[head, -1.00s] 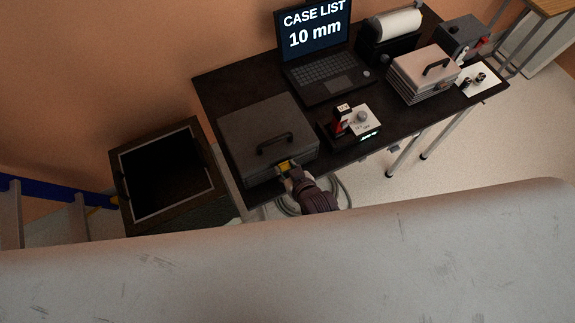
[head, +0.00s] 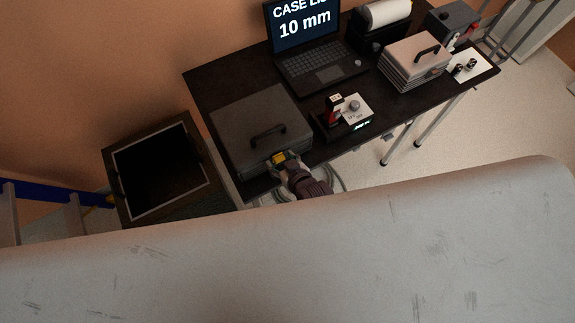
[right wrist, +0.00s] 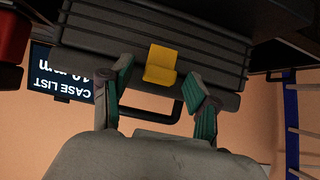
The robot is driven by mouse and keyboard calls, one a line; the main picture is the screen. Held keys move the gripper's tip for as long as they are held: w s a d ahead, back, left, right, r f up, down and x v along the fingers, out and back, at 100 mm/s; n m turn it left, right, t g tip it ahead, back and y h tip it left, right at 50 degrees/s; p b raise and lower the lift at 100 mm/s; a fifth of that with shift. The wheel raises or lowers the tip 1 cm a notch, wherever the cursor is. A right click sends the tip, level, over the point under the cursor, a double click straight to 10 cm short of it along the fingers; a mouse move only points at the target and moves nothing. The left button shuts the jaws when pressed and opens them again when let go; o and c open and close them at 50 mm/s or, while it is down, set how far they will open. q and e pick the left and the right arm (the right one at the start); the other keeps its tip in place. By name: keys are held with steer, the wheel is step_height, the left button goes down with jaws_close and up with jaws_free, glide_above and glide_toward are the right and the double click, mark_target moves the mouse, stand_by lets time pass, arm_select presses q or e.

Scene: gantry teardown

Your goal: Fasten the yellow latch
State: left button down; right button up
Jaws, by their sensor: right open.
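The yellow latch (head: 279,158) is on the front of the dark grey case (head: 240,120), below its black handle (head: 268,134). In the right wrist view the latch (right wrist: 161,64) shows against the ribbed case side (right wrist: 205,45); I cannot tell whether it is fastened. My right gripper (head: 286,163) is at the latch in the head view. In the right wrist view its fingers (right wrist: 159,72) are spread, one to each side of the latch, with gaps between pads and latch. My left gripper is not in view.
The case stands on a black table (head: 215,82) near its front edge. A red and white device (head: 346,109) is just right of the case, with a laptop (head: 318,66) behind. An open dark bin (head: 120,205) and a blue-railed ladder (head: 50,194) stand to the left.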

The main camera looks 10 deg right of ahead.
steer(key=v, duration=1.1)
steer(key=shift+s+r, duration=0.15)
steer(key=shift+s, duration=0.1)
steer(key=s+d+f+t+y+b, duration=0.2)
steer(key=s+f+t+b, duration=0.35)
steer(key=b, duration=1.65)
steer(key=shift+t, duration=0.65)
steer(key=x, duration=0.5)
steer(key=f+p+x, duration=0.1)
steer(key=x, duration=0.8)
steer(key=shift+w+a+f, duration=0.2)
steer(key=shift+w+f, duration=0.05)
steer(key=shift+f, duration=0.05)
steer(key=shift+c, duration=0.3)
